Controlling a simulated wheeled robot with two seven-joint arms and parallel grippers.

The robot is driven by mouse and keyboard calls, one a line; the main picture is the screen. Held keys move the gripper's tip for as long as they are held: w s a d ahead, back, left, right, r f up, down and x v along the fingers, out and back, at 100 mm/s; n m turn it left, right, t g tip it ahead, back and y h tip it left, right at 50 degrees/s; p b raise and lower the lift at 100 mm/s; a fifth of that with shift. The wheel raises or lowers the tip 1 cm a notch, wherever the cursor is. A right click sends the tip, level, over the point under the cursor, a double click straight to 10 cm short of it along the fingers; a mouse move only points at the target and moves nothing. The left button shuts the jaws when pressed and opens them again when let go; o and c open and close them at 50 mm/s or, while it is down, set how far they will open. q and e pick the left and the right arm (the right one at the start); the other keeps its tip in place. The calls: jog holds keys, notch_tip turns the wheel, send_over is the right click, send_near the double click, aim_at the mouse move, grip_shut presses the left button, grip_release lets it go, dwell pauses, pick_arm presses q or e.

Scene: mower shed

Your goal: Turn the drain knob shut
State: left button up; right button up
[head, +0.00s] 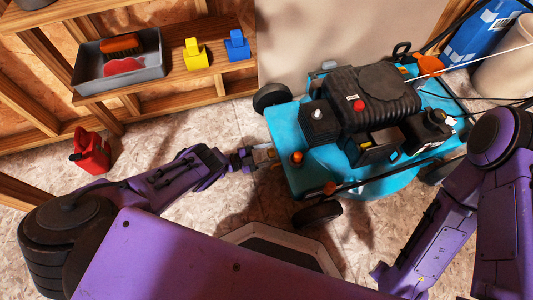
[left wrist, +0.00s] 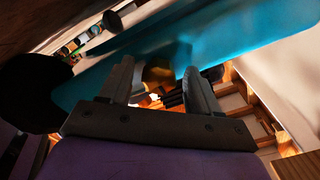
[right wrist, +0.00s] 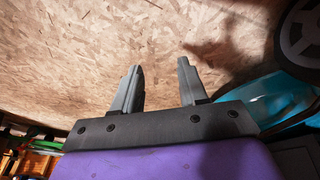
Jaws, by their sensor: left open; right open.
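The blue mower (head: 380,180) stands on the floor at the right of the head view. An orange knob (head: 296,157) sits on its near left corner; I cannot tell whether it is the drain knob. My left gripper (head: 262,155) is at the mower's left side, close to its edge. In the left wrist view its open fingers point at a dull orange-brown part (left wrist: 158,71) under the blue deck, which may be the drain knob. Contact and the knob's angle are unclear. My right gripper (right wrist: 159,65) is open and empty in the right wrist view.
A wooden shelf (head: 165,78) holds a grey tray (head: 150,72), a yellow block (head: 196,54) and a blue block (head: 236,45). A red can (head: 91,151) stands on the floor. A blue bag (head: 480,32) is behind the mower.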

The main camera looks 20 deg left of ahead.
pick_arm(q)
jog(key=p+v, duration=0.2)
jog(key=v, duration=0.8)
jog(key=shift+s+a+p, duration=0.25)
jog(key=shift+p, duration=0.1)
pick_arm(e)
jog(key=r, duration=0.2)
jog(key=w+m, duration=0.1)
jog(key=shift+d+r+t+h, duration=0.25)
jog(key=shift+r+t+h, duration=0.05)
jog(key=shift+r+t, duration=0.1)
